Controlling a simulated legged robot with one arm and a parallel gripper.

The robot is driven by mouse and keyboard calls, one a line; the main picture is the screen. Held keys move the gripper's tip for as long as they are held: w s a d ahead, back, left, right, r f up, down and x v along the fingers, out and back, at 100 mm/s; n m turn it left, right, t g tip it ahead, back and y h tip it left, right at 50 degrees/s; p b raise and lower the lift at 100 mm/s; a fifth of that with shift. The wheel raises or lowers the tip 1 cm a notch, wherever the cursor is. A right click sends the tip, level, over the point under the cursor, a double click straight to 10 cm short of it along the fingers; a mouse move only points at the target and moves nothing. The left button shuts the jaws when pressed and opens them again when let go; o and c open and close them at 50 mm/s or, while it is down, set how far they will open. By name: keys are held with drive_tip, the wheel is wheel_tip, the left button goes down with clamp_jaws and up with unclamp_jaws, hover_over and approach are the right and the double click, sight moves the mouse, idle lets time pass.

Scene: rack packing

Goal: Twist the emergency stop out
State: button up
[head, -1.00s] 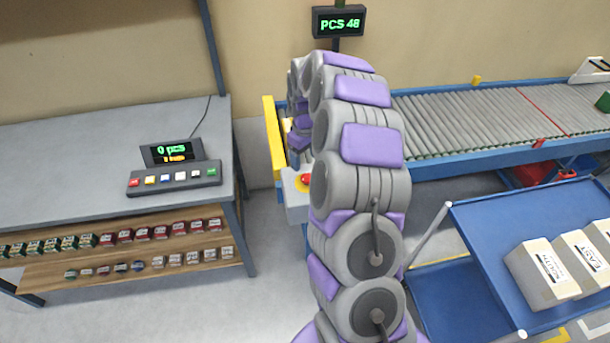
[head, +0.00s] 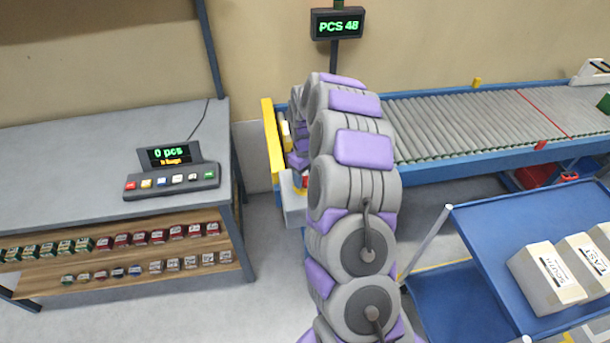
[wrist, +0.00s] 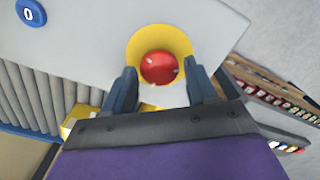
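The emergency stop (wrist: 158,67) is a round red button in a yellow ring (wrist: 184,42) on a pale grey box face, seen in the wrist view. My gripper (wrist: 163,88) is open, with one dark finger on each side of the lower part of the button. The fingers look apart from the red cap, and nothing is between them but the button's lower edge; the exact depth cannot be told. In the head view the grey box (head: 293,205) stands at the conveyor's left end, and my arm hides most of the button and the gripper.
A blue round "0" button (wrist: 31,13) is on the same box. The roller conveyor (head: 470,125) runs to the right. A blue cart (head: 490,225) with boxes stands at right front. A grey bench (head: 60,165) with a button console (head: 172,180) is at left.

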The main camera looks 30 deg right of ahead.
drive_tip(key=shift+d, duration=0.15)
drive_tip(key=shift+c, duration=1.4)
drive_tip(key=c, duration=0.5)
